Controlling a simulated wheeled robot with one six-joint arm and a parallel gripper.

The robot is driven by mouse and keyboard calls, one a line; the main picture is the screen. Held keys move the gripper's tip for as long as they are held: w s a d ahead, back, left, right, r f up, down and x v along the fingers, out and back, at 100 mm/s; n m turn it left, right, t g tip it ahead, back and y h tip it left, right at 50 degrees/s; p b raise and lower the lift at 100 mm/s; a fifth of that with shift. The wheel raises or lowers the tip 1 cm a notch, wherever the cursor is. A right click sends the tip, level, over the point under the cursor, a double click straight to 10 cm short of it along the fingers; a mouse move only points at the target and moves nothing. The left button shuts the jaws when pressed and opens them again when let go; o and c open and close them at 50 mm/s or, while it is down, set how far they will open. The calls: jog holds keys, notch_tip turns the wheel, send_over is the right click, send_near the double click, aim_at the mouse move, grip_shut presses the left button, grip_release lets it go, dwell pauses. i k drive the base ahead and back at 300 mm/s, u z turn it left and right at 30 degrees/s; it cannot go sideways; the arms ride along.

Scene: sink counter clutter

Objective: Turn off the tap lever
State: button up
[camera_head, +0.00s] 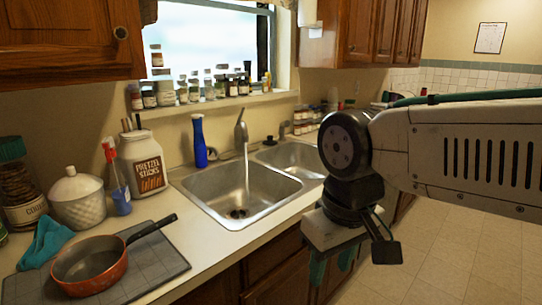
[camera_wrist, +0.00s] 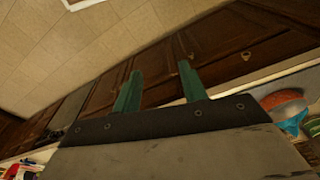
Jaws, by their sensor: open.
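The tap (camera_head: 241,128) stands behind the sink, and a stream of water (camera_head: 246,168) runs from it into the left basin (camera_head: 205,190). A small grey upright part (camera_head: 285,129) stands right of the tap behind the right basin; I cannot tell whether it is the lever. My gripper (camera_head: 332,270) hangs in front of the counter's front edge, right of and nearer than the sink, pointing down. Its teal fingers are apart and empty. They also show in the wrist view (camera_wrist: 160,72) against the cabinet fronts. The tap is not in the wrist view.
A blue bottle (camera_head: 199,141) stands left of the tap, and a dark knob-like item (camera_head: 270,141) right of it. A pretzel jar (camera_head: 143,163), spray bottle (camera_head: 117,180) and orange pan (camera_head: 90,267) are on the left counter. Jars line the window sill (camera_head: 215,103). Open floor (camera_head: 450,245) lies right.

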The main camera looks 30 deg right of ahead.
aim_at(239, 119)
jog(key=z, duration=1.95)
jog(key=i, duration=2.2)
jog(key=u, duration=2.45)
jog(key=i, duration=0.5)
jog(key=u, duration=0.05)
